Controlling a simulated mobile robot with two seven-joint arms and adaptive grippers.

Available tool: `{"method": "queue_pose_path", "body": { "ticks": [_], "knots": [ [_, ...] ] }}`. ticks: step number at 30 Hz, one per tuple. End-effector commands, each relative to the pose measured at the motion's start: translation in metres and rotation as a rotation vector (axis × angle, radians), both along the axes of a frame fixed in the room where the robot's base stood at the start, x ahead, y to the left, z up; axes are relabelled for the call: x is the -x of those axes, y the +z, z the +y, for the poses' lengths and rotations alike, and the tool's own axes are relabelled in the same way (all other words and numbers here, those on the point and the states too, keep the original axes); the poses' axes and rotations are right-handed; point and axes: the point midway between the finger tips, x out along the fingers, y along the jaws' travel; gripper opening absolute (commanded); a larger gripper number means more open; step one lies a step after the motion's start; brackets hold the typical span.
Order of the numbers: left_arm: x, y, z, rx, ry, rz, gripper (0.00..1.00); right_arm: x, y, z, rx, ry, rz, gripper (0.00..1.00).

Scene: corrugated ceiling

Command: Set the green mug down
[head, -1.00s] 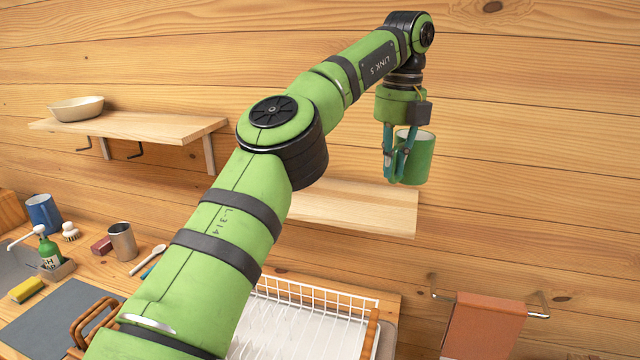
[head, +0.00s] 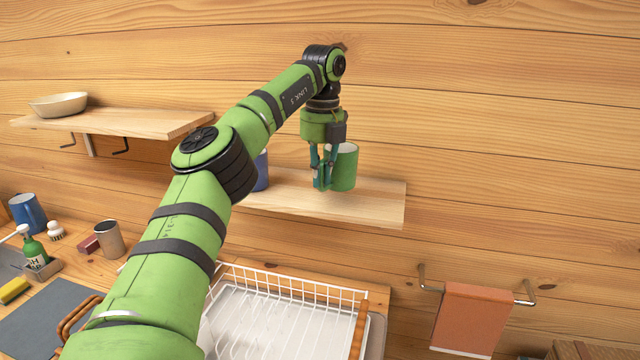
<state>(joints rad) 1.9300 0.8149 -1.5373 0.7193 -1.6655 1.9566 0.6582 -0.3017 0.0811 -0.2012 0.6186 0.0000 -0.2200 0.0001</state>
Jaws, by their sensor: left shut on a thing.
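The green mug (head: 344,168) is upright in the head view, above or on the right-hand wooden shelf (head: 375,206). My left gripper (head: 322,186) points down at the mug's left side and is shut on it. I cannot tell whether the mug's base touches the shelf. My left arm crosses the view and hides the shelf's left part. My right gripper is not in view.
A blue mug (head: 262,172) shows partly behind my arm on the same shelf. The shelf's right end is clear. A white dish rack (head: 290,285) stands below. A bowl (head: 58,104) sits on the left shelf (head: 130,122). An orange towel (head: 472,318) hangs at right.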

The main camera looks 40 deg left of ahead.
Motion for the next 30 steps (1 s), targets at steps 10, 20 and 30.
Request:
{"method": "queue_pose_path", "body": {
  "ticks": [10, 20, 30],
  "knots": [
    [0.0, -0.028, 0.0, 0.001, 0.002, -0.002, 0.0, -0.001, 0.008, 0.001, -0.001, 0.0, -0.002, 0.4],
    [0.0, -0.031, 0.0, 0.001, 0.002, 0.0, 0.39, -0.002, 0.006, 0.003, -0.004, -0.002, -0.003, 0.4],
    [0.0, -0.028, 0.0, 0.001, 0.002, 0.0, 0.39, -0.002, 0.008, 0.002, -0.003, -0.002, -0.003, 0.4]
  ]
}}
